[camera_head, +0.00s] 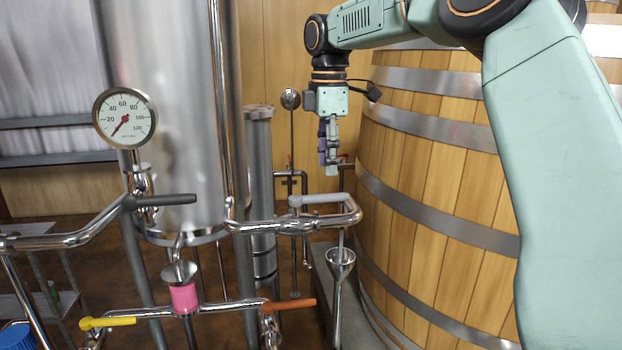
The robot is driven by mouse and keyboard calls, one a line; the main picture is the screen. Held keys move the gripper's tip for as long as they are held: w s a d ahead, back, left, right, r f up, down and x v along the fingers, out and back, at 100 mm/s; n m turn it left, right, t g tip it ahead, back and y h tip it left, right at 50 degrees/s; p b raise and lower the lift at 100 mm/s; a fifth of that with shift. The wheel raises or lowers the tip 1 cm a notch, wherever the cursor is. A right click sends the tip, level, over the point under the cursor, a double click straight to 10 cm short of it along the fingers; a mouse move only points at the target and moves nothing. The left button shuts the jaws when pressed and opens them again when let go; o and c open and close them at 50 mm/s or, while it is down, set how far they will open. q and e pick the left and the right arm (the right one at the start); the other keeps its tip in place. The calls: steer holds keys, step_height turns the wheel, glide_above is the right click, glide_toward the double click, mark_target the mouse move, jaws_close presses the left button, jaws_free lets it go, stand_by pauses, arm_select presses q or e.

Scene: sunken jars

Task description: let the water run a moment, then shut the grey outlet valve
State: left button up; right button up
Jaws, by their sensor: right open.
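A light grey valve handle (318,199) lies along the horizontal steel outlet pipe (290,224), right of the middle. The pipe bends down above a steel funnel (341,257). A thin pale vertical line shows between the pipe end and the funnel; I cannot tell whether it is running water or metal. My right gripper (329,168) points down, open and empty, above the grey handle and apart from it. Its fingers are seen nearly edge-on. My left gripper is not in view.
A dial gauge (125,118) and a dark grey lever (160,200) are at the left. A yellow handle (108,323) and an orange handle (288,305) sit on the lower pipe. A steel tank (170,90) stands behind; a wooden vat (440,180) is close at the right.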

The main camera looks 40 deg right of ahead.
mark_target(330, 194)
steer(key=shift+s+f, duration=0.1)
steer(key=shift+f, duration=0.4)
steer(key=f, duration=0.1)
steer(key=d+f, duration=0.1)
steer(key=f, duration=0.3)
steer(key=shift+d, duration=0.4)
steer(key=shift+a, duration=0.25)
steer(key=shift+a+f, duration=0.1)
steer(key=shift+a, duration=0.4)
steer(key=shift+s+d+f, duration=0.1)
steer(key=shift+f, duration=0.5)
steer(key=shift+d+f, duration=0.1)
steer(key=shift+w, duration=0.2)
